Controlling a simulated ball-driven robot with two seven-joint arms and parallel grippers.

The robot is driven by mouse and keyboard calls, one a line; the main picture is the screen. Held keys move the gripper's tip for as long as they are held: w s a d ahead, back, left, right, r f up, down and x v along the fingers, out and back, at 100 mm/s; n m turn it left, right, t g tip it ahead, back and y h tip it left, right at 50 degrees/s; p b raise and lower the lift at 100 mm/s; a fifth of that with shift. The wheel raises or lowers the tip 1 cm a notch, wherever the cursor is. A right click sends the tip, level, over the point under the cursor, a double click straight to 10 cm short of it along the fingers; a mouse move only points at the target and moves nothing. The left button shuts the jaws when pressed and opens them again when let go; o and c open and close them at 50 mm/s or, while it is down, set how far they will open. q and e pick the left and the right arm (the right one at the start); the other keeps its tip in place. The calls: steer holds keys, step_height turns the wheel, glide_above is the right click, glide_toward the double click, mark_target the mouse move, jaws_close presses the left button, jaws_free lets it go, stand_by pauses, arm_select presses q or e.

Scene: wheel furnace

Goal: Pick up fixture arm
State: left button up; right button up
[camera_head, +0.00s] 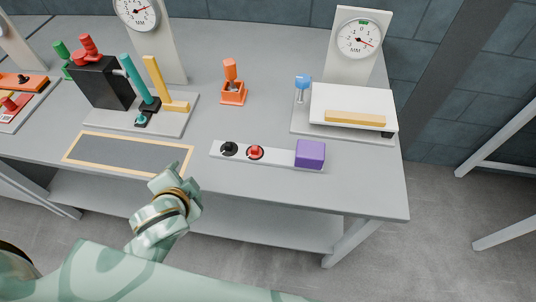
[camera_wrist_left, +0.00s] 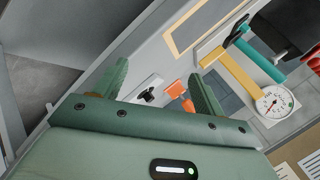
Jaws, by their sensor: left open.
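I cannot tell for sure which part is the fixture arm. Candidates are the yellow L-shaped piece (camera_head: 160,86) and the teal piece (camera_head: 138,84) beside the black block on the grey base plate, and the orange upright piece (camera_head: 233,83) at the table's middle. My left gripper (camera_head: 167,183) is over the table's front edge, by the framed dark mat, apart from all of these. In the left wrist view its two fingers (camera_wrist_left: 160,88) are spread with nothing held; the orange piece (camera_wrist_left: 175,89) shows beyond, between them. My right gripper is out of view.
A white strip (camera_head: 277,155) carries a black knob, a red knob and a purple block (camera_head: 310,154). A dial gauge (camera_head: 359,40) stands behind a white block at the right. A black block (camera_head: 101,82) stands on the left plate. The framed mat (camera_head: 125,153) is empty.

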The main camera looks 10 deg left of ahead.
arm_select(q)
steer(key=w+d+r+m+t+h, duration=0.7)
steer(key=w+d+r+m+t, duration=0.15)
steer(key=w+d+r, duration=0.7)
steer(key=s+d+r+m+g+h, duration=0.4)
steer(key=d+r+m+h, duration=0.3)
steer(key=m, duration=0.4)
steer(key=s+d+r+m+g+h, duration=0.3)
steer(key=d+r+m+g+h, duration=0.15)
steer(key=d+m+h, duration=0.5)
steer(key=m+g+y, duration=0.9)
steer(key=m+y, duration=0.7)
glide_toward(286, 157)
steer(key=shift+b+x, duration=0.95)
steer(key=shift+b, duration=0.05)
steer(key=b+x, duration=0.1)
steer(key=x, duration=0.5)
steer(key=shift+f, duration=0.2)
